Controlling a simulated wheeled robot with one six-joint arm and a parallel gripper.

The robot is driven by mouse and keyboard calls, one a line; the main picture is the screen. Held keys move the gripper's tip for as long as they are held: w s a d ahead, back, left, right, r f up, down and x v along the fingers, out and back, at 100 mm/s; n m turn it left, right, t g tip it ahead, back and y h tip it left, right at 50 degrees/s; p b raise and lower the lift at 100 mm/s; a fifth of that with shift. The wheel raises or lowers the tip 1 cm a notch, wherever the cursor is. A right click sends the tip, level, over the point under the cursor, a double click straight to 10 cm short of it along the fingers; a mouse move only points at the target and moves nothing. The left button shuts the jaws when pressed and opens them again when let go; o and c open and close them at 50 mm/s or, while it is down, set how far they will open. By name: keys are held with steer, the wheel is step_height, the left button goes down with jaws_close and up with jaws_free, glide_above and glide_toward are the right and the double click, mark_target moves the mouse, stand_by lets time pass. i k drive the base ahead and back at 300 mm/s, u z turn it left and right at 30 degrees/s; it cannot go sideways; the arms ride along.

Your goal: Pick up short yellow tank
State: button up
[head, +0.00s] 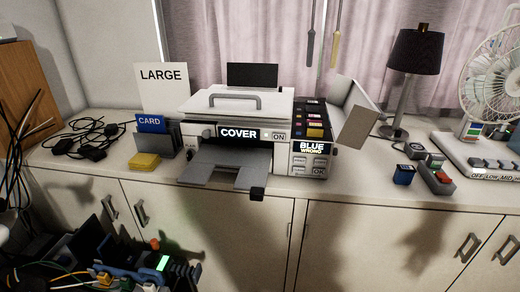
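A short, flat yellow block (144,161), which looks like the yellow tank, lies on the counter left of the printer in the head view. It sits in front of a dark grey holder with a blue CARD (151,123). The white printer (190,107) stands at the middle with its output tray out. Its right side has a row of coloured slots (315,120), one of them yellow-orange. A small screen there reads BLUE WRONG (312,149). I cannot make out my gripper in this view.
Black cables (92,138) lie on the counter at the left. A blue block (403,174) and a grey piece with red (437,178) are right of the printer, near a lamp (413,60) and a fan (495,75). The counter in front of the yellow block is clear.

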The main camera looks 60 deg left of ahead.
mark_target(314, 129)
steer(key=k, duration=0.6)
steer(key=u, duration=1.6)
steer(key=i, duration=1.05)
